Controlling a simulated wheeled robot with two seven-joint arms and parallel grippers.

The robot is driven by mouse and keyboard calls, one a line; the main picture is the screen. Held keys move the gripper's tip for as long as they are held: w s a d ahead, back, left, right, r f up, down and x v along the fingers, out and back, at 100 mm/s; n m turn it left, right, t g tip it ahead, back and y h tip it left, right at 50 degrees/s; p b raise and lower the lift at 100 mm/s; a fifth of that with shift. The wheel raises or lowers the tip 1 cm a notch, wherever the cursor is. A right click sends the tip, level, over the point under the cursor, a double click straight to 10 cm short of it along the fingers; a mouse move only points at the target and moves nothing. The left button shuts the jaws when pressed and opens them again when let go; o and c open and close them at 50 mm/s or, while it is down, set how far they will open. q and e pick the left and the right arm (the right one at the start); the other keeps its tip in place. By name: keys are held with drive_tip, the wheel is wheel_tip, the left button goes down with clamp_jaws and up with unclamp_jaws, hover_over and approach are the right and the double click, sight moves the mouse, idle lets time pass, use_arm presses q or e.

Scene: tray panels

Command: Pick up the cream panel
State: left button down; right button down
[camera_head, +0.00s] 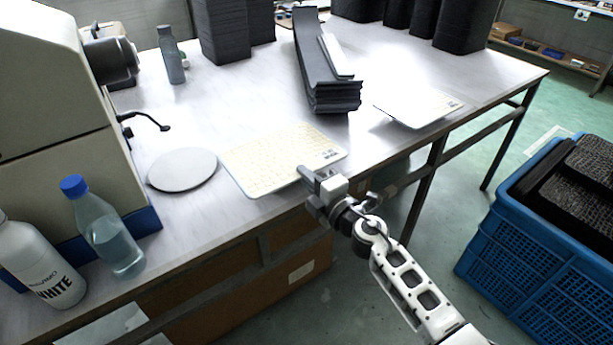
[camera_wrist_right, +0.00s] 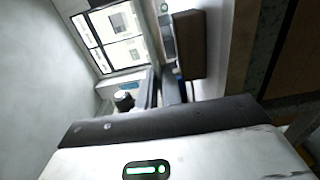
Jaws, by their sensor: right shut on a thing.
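The cream panel (camera_head: 270,158), a thin sheet with a faint grid and small dark marks at its right end, is near the table's front edge. It looks flat; I cannot tell whether it is clear of the table top. My right gripper (camera_head: 308,178) is at the panel's front edge, shut on it. The fingers hide a small part of that edge. My left gripper is not in view.
A second pale panel (camera_head: 418,106) lies farther right on the table (camera_head: 228,108). A grey round disc (camera_head: 182,169) is left of the cream panel. A stack of dark trays (camera_head: 325,75) is behind. Bottles (camera_head: 103,228) stand at left; a blue crate (camera_head: 530,265) is at right.

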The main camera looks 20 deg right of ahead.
drive_tip(key=s+d+r+p, duration=0.2)
drive_tip(key=s+r+p, duration=0.2)
drive_tip(key=s, duration=0.3)
drive_tip(key=shift+s+d, duration=0.3)
drive_tip(key=shift+d, duration=0.1)
